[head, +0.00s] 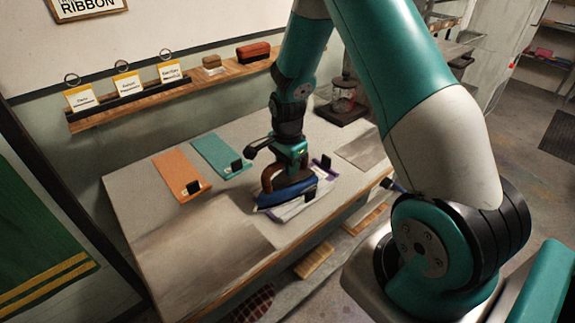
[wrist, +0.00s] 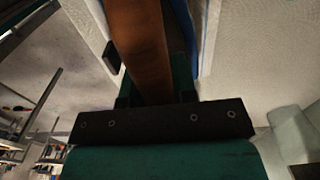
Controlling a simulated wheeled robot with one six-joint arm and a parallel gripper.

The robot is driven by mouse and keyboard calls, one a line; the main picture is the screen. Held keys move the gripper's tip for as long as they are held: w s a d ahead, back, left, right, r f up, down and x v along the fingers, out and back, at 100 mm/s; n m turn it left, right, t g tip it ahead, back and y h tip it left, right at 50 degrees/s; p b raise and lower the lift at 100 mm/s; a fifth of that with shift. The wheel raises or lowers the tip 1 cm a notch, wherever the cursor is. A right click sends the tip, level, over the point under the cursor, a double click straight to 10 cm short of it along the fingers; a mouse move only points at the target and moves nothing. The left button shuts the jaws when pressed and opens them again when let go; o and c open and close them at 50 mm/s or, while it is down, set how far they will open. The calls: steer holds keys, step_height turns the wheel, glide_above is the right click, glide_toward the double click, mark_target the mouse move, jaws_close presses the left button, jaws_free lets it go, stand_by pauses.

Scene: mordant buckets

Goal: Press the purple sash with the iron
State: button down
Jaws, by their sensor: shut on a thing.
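The iron (head: 287,191) has a blue body and a brown handle. It stands on the table over a pale, purple-edged cloth, which appears to be the purple sash (head: 289,211). Much of this sash is hidden under the iron, and I cannot tell whether the soleplate touches it. My gripper (head: 289,165) is shut on the iron's brown handle from above. In the wrist view the handle (wrist: 143,45) runs between the fingers, with a strip of the blue body beside it.
An orange sash (head: 180,174) and a teal sash (head: 217,153) lie to the left, each with a small black block. A wall shelf (head: 150,100) holds tags and brushes. A dark stand with glassware (head: 343,105) is behind right.

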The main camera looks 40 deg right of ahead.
steer(key=shift+r, duration=0.1)
steer(key=shift+r+p, duration=2)
steer(key=shift+r, duration=0.5)
